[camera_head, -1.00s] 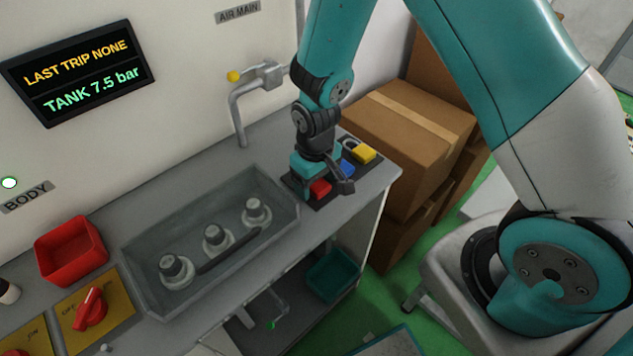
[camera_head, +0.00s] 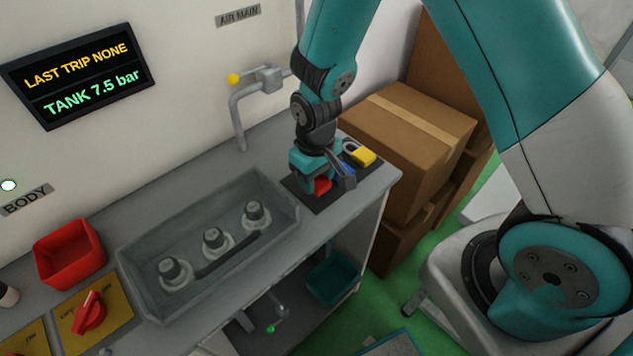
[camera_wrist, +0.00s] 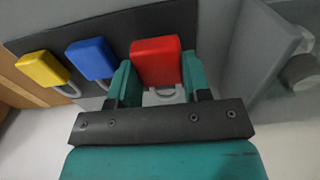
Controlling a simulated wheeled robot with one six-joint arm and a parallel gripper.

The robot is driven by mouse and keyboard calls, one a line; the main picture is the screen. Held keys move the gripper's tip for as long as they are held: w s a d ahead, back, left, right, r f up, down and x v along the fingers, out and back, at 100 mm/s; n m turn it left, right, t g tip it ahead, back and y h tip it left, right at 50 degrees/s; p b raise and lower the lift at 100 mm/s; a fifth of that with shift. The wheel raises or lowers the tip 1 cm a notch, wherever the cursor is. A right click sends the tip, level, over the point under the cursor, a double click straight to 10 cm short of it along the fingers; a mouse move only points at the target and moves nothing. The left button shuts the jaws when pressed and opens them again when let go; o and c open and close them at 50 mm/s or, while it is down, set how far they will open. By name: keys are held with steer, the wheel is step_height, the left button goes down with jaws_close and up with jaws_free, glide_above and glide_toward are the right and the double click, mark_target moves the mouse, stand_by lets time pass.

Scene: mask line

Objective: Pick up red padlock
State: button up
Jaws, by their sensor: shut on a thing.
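The red padlock (camera_wrist: 156,62) is between the two teal fingers of my gripper (camera_wrist: 159,82) in the wrist view, with its grey shackle toward the palm. My gripper is shut on it. In the head view my gripper (camera_head: 322,182) is low over the dark mat (camera_head: 328,200), and only a small part of the red padlock (camera_head: 322,186) shows below it. I cannot tell whether the padlock still touches the mat.
A blue padlock (camera_wrist: 90,58) and a yellow padlock (camera_wrist: 42,69) lie beside the red one. A grey tray (camera_head: 150,297) with several fittings is to the left on the bench. Cardboard boxes (camera_head: 410,135) stand right of the bench.

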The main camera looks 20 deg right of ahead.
step_height(320, 180, up, 18)
steer(key=shift+b, duration=0.35)
steer(key=shift+o, duration=0.7)
steer(key=shift+c, duration=0.4)
steer(key=shift+f, duration=0.1)
